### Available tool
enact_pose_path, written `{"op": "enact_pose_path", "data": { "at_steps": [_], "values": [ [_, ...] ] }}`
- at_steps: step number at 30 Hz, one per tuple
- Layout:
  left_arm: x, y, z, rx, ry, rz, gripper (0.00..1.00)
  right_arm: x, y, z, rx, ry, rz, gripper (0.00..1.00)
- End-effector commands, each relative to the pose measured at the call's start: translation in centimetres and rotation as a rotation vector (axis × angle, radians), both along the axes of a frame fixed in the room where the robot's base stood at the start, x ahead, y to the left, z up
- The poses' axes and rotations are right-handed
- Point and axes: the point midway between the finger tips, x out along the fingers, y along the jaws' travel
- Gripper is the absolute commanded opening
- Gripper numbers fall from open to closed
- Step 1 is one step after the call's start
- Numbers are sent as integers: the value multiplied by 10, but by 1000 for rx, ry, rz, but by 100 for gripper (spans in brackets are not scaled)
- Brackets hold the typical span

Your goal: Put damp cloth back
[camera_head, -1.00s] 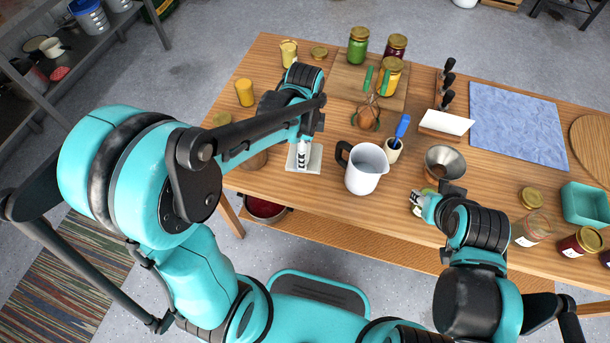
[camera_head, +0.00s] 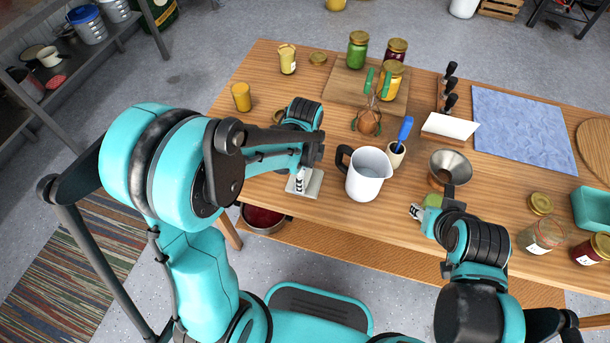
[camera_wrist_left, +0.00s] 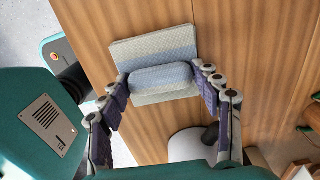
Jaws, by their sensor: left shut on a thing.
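The damp cloth appears as a pale grey-blue folded square (camera_head: 313,184) near the table's front left edge, left of the white jug. In the left wrist view it is a flat square (camera_wrist_left: 150,47) with a rounded raised fold (camera_wrist_left: 161,77) across it. My left gripper (camera_head: 299,181) is over the cloth, and its fingers (camera_wrist_left: 161,76) are shut on the two ends of the fold. I cannot tell whether the cloth touches the table. My right gripper (camera_head: 418,212) is near the front edge by a green item (camera_head: 433,200); its opening is unclear.
The white jug (camera_head: 369,177) stands close right of the cloth. A bowl (camera_head: 264,218) is below the tabletop.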

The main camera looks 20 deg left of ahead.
Motion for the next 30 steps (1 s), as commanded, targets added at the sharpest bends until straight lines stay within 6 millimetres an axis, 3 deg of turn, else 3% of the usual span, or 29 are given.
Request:
{"op": "enact_pose_path", "data": {
  "at_steps": [6,7,9,20,23,30],
  "values": [
    [0,0,-4,0,0,0,42,0,0,-3,0,0,0,40],
    [0,0,-3,0,0,0,69,0,0,-3,0,0,0,40],
    [0,0,-2,0,0,0,84,0,0,-2,0,0,0,40],
    [0,0,1,0,0,0,84,0,0,1,0,0,0,40],
    [0,0,13,0,0,0,84,0,0,7,0,0,0,40],
    [0,0,66,0,0,0,84,0,0,31,0,0,0,40]
  ]
}}
